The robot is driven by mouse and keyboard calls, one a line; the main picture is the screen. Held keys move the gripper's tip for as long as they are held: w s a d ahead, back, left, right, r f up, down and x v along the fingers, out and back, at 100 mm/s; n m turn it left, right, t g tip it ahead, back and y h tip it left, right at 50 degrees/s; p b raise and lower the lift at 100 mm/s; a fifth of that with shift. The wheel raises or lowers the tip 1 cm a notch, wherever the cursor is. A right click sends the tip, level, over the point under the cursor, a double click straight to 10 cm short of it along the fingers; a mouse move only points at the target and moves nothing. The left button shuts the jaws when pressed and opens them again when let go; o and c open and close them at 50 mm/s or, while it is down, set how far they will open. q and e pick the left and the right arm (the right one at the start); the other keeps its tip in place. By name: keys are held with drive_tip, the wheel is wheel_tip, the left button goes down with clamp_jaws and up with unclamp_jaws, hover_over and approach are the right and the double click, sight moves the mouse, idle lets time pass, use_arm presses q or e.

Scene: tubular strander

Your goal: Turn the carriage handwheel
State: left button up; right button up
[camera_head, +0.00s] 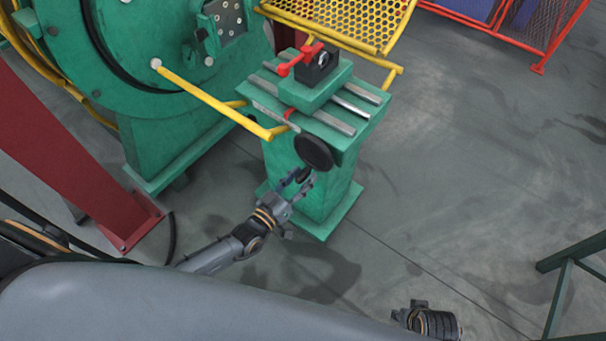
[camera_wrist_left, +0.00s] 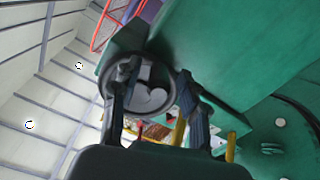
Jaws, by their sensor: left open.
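The carriage handwheel (camera_head: 314,153) is a round black wheel on the near face of the green carriage stand. In the left wrist view the handwheel (camera_wrist_left: 152,97) shows its rim and spokes, partly covered by a finger. My left gripper (camera_head: 297,183) is open, just below and slightly left of the wheel in the head view. In the left wrist view its two fingers (camera_wrist_left: 156,90) are spread, with the wheel seen mostly between them; contact cannot be told. Part of my right wrist (camera_head: 432,322) shows at the bottom edge; its fingers cannot be made out.
The carriage (camera_head: 314,93) with red lever (camera_head: 300,60) sits on the green stand (camera_head: 325,205). A yellow bar (camera_head: 212,100) runs left of it, before the large green machine. A yellow mesh guard (camera_head: 345,18) is behind. A green frame (camera_head: 565,280) stands right; floor between is clear.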

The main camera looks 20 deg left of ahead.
use_arm(q)
drive_tip(key=v, duration=1.1)
drive_tip(key=shift+r, duration=0.1)
drive_tip(key=shift+w, duration=0.1)
